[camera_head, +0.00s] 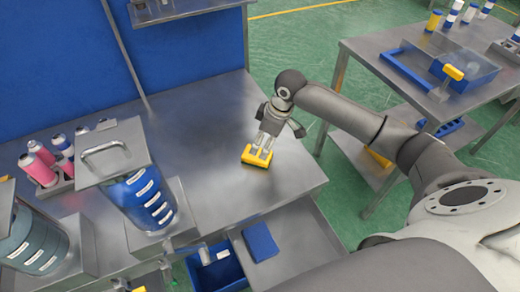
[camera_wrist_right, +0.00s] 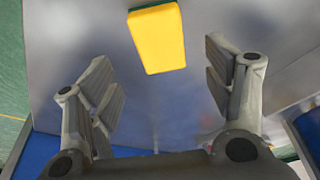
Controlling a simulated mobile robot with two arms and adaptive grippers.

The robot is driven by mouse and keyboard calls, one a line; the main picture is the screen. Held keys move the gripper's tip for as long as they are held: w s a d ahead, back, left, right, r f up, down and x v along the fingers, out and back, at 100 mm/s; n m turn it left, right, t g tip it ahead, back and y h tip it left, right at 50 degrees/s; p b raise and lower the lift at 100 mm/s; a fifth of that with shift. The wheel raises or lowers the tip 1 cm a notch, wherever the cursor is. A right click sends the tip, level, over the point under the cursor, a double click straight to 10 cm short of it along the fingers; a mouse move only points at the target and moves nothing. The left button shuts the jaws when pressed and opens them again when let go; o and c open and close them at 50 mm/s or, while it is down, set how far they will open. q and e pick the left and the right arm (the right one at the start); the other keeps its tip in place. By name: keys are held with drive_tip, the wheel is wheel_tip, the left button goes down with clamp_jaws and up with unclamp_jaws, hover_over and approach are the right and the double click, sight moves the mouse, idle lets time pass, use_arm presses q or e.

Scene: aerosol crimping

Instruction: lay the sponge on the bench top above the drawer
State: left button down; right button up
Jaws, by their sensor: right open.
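The yellow sponge (camera_head: 254,160) lies on the grey metal bench top (camera_head: 225,190), near its right part and behind the open drawer (camera_head: 300,240). In the right wrist view, the sponge (camera_wrist_right: 157,38) lies flat on the metal surface, just beyond the fingertips and between their lines. My right gripper (camera_head: 263,143) points down at the sponge, and its fingers overlap it in the head view. In the wrist view, the right gripper (camera_wrist_right: 160,78) is open, with nothing between its fingers. I cannot tell whether a fingertip touches the sponge. My left gripper does not show.
A blue block (camera_head: 260,241) lies in the open drawer, beside a blue bin (camera_head: 218,272). A blue drum (camera_head: 143,198) under a metal plate and pink cans (camera_head: 38,170) stand at the left. A second table (camera_head: 400,48) stands at the right. The bench behind the sponge is clear.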

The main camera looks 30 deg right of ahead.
drive_tip(key=v, duration=0.5)
drive_tip(key=shift+f, duration=0.15)
idle(0.3)
